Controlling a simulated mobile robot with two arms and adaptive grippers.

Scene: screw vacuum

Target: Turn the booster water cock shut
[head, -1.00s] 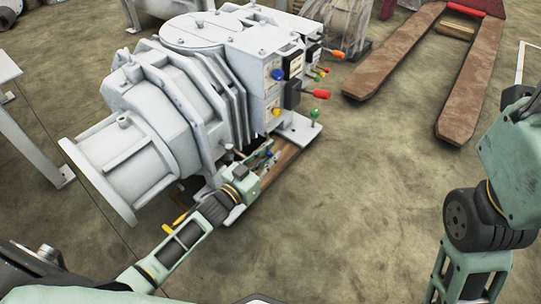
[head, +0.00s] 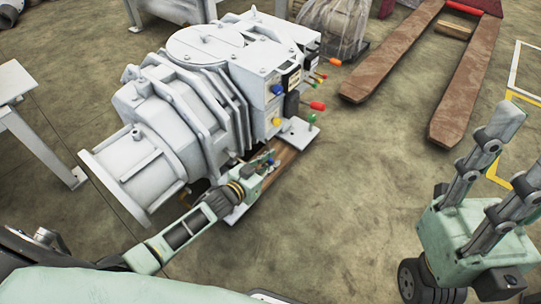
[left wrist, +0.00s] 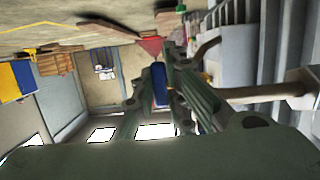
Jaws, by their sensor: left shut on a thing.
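The white vacuum pump unit (head: 190,95) stands on the floor, with coloured handles on its right side. My left gripper (head: 266,162) is low beside that side, over the brown base beam. In the left wrist view, a blue handle (left wrist: 160,84) sits between the fingers of my left gripper (left wrist: 163,95), which is shut on it. The fingers mostly hide it in the head view; its exact angle is unclear. My right gripper (head: 516,155) is at the right, fingers apart, empty and away from the pump.
A red lever (head: 318,106), an orange lever (head: 335,62) and a green knob (head: 311,118) stick out of the pump's side. A brown pallet-truck fork (head: 465,100) lies at the back right. Bare floor lies between pump and right gripper.

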